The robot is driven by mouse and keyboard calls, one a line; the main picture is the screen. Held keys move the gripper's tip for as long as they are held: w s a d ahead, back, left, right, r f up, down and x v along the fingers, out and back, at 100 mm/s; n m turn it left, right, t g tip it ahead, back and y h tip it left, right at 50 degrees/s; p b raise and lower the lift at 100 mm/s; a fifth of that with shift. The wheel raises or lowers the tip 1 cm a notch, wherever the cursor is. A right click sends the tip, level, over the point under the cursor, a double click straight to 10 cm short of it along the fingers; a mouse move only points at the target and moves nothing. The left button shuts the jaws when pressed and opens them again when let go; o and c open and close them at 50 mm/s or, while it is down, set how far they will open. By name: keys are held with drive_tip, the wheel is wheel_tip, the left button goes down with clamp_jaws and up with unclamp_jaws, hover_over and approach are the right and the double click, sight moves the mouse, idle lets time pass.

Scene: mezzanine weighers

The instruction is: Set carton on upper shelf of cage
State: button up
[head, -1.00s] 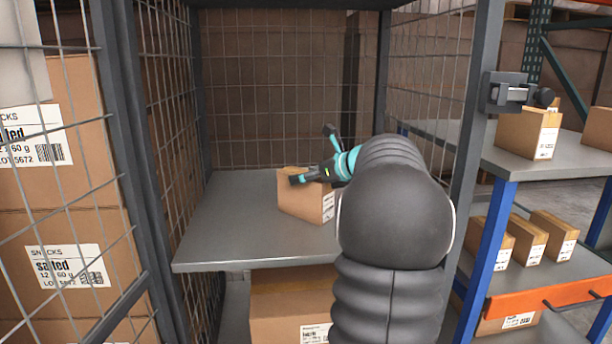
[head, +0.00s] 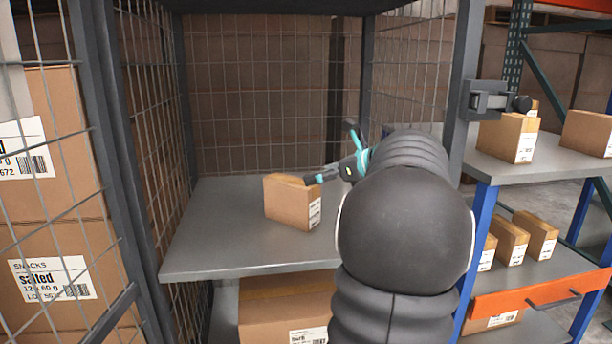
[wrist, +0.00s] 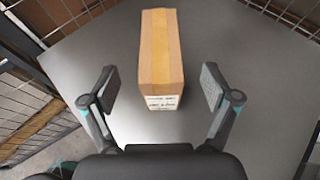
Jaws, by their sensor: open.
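A small brown carton (head: 290,203) with a white label stands upright on the grey upper shelf (head: 215,235) of the wire cage (head: 260,90). My gripper (head: 335,160) is just to the right of the carton and slightly above it in the head view. In the wrist view the carton (wrist: 160,60) stands ahead of my gripper (wrist: 157,88), whose two fingers are spread wide and clear of it on both sides. The fingers hold nothing. My arm hides the shelf's right part in the head view.
A larger carton (head: 285,310) sits below the upper shelf. A cage post (head: 462,90) with a latch (head: 490,100) stands right of my arm. A rack with small cartons (head: 508,137) is at right; stacked snack boxes (head: 60,270) are behind mesh at left. The shelf's left side is free.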

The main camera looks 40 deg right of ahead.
drive_tip(key=s+a+f+n+g, duration=0.3)
drive_tip(key=a+n, duration=0.4)
drive_tip(key=a, duration=0.7)
drive_tip(key=s+a+f+n+g, duration=0.25)
drive_tip(key=a+n, duration=0.55)
drive_tip(key=a, duration=0.5)
drive_tip(key=s+a+f+n+g+h, duration=0.1)
drive_tip(key=s+a+f+n, duration=0.4)
drive_tip(key=s+n, duration=0.2)
drive_tip(key=s+a+f+n+g+h, duration=0.1)
drive_tip(key=s+a+f+n+h, duration=0.1)
drive_tip(key=s+a+f+n, duration=0.4)
drive_tip(key=shift+s+a+n, duration=0.2)
drive_tip(key=shift+s+n, duration=0.85)
drive_tip(key=shift+n, duration=1.65)
